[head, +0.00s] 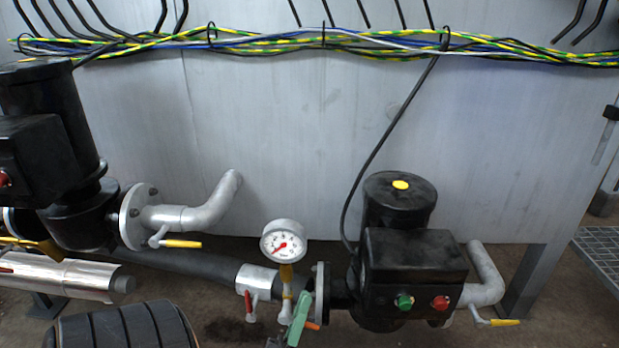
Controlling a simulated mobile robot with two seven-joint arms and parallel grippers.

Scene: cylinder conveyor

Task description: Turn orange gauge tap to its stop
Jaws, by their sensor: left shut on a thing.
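The orange gauge tap (313,325) shows as a short orange handle end below the pressure gauge. The round white gauge (283,240) has a red needle and stands on a yellow stem (286,273) above the grey pipe. My left gripper (299,319), with a green finger, is at the tap at the bottom of the head view. It is shut on the orange tap and hides most of the handle. My right gripper is not in view.
A red-handled valve (249,303) is just left of the gauge stem. A black pump (413,262) with green and red buttons stands close on the right. Another pump (52,130) is at the left. Yellow-handled valves (181,243) (504,322) sit on the side pipes.

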